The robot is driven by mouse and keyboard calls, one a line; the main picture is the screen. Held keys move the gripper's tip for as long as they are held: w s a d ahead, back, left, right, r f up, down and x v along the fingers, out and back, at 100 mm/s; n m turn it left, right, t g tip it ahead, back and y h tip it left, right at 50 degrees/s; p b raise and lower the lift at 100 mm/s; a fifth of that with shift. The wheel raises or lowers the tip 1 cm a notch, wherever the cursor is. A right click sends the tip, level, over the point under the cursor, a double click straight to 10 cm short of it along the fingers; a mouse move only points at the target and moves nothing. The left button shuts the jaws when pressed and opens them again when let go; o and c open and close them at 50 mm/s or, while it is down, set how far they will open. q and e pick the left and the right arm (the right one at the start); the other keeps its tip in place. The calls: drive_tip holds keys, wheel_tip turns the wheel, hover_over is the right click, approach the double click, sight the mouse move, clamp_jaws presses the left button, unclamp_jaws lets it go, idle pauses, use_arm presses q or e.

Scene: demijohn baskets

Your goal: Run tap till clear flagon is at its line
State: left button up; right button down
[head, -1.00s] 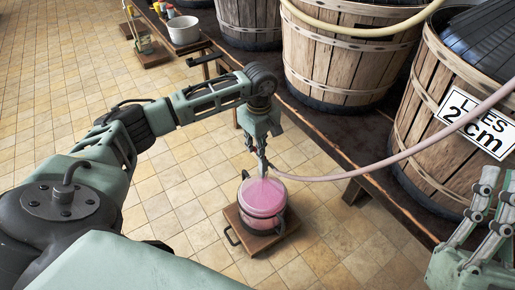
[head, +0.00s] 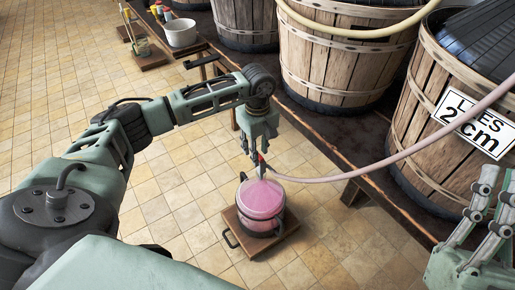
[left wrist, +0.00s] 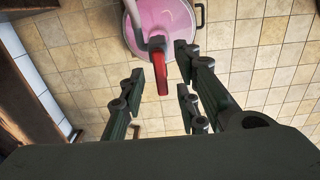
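The clear flagon (head: 262,200) stands on the floor on a small wooden base, with pink liquid inside. Its fill line cannot be made out. The tap's red lever (left wrist: 161,72) is at the end of a pink hose (head: 375,165), above the flagon; the flagon's round top (left wrist: 165,22) shows in the left wrist view. My left gripper (head: 253,152) is just above the tap. Its fingers (left wrist: 162,88) stand apart around the red lever without visibly pressing on it. Whether liquid is running is hard to tell. My right gripper (head: 497,192) is open and empty at the right edge.
Wooden vats (head: 335,60) stand on a long low bench along the right, one with a "LIES 2cm" sign (head: 476,122). A white bucket (head: 181,32) and a small wooden stand (head: 146,54) are at the back. The tiled floor (head: 60,100) at left is clear.

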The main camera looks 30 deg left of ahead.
use_arm(q)
wheel_tip(320, 180, up, 12)
idle(0.5)
idle(0.7)
